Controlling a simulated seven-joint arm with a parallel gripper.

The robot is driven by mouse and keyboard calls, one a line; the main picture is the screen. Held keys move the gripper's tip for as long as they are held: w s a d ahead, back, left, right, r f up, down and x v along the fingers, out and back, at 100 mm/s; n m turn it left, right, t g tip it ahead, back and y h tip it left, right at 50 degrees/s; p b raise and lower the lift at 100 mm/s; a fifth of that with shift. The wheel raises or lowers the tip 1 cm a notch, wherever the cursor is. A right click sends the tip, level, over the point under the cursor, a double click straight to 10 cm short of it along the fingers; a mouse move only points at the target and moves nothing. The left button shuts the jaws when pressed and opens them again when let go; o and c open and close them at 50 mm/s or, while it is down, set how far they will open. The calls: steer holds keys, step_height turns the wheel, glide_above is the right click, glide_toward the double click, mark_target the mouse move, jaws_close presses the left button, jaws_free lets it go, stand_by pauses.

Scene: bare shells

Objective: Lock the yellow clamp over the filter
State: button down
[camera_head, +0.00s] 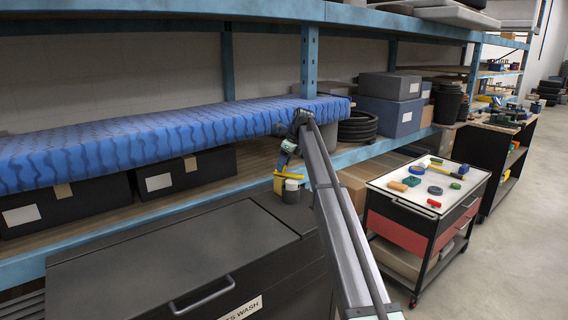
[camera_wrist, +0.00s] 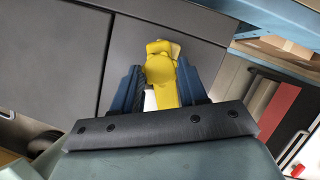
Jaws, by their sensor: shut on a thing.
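The yellow clamp (camera_wrist: 162,72) sits between the two blue fingers of my gripper (camera_wrist: 161,84) in the wrist view. My gripper is shut on the clamp. A pale patch (camera_wrist: 150,101) shows beside the clamp in the wrist view. I cannot tell whether the clamp touches the canister or is locked.
A dark parts-wash cabinet (camera_head: 140,265) with a handle fills the front left. A blue upright (camera_head: 309,65) stands close to my arm. A cart (camera_head: 380,180) with small coloured parts stands right.

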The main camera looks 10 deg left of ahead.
steer(key=m, duration=0.1)
steer(key=m+t, duration=0.1)
steer(key=m, duration=0.1)
steer(key=m+h, duration=0.1)
steer(key=m, duration=0.1)
steer(key=shift+s+a+t, duration=0.15)
steer(key=shift+s+t, duration=0.1)
steer(key=shift+t, duration=0.15)
steer(key=shift+m, duration=0.3)
steer(key=c, duration=0.6)
jaws_free()
steer(key=v, duration=1.4)
steer(key=shift+a, duration=0.15)
